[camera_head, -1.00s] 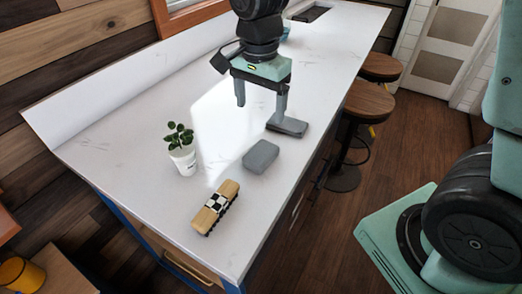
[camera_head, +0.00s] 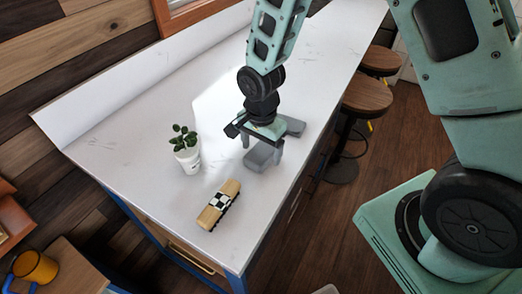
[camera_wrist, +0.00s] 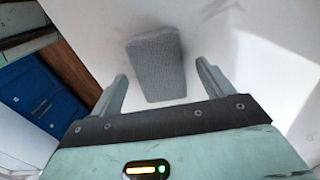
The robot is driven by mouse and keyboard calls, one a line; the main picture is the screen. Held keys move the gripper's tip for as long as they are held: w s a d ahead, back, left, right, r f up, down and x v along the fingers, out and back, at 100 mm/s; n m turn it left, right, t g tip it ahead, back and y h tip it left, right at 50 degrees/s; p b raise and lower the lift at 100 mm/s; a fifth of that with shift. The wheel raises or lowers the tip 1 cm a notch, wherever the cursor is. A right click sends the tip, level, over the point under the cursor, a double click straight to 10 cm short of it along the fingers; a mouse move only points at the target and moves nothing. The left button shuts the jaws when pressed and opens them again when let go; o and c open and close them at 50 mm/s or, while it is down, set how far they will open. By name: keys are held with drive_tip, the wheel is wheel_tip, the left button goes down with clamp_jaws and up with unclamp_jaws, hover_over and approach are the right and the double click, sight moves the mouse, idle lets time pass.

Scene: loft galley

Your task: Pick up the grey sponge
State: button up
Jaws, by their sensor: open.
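The grey sponge (camera_head: 258,162), a rounded block, lies flat on the white countertop near its right edge. In the wrist view the sponge (camera_wrist: 157,68) is textured and shows between and beyond the two fingers, with bare counter on either side of it. My gripper (camera_head: 262,151) is open and empty above the sponge, pointing down. It also shows in the wrist view (camera_wrist: 161,80), with the fingers spread wider than the sponge. In the head view my gripper partly hides the sponge. I cannot tell the exact height of the fingertips.
A flat grey item (camera_head: 293,126) lies just behind my gripper. A small plant in a white pot (camera_head: 188,160) stands to the left. A tan block with a checkered band (camera_head: 218,205) lies nearer the front. Stools (camera_head: 368,97) stand along the counter's right side.

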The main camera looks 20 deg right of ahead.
sight(261, 151)
drive_tip(key=shift+f, duration=0.75)
drive_tip(key=c, duration=1.1)
drive_tip(key=shift+o, duration=0.2)
drive_tip(key=shift+r, duration=0.15)
wheel_tip(261, 151, up, 9)
drive_tip(key=b, duration=0.2)
drive_tip(key=shift+w+f+b, duration=0.1)
drive_tip(key=shift+f+b, duration=0.1)
drive_tip(key=shift+b, duration=0.15)
drive_tip(key=shift+r, duration=0.55)
drive_tip(key=shift+o, duration=0.5)
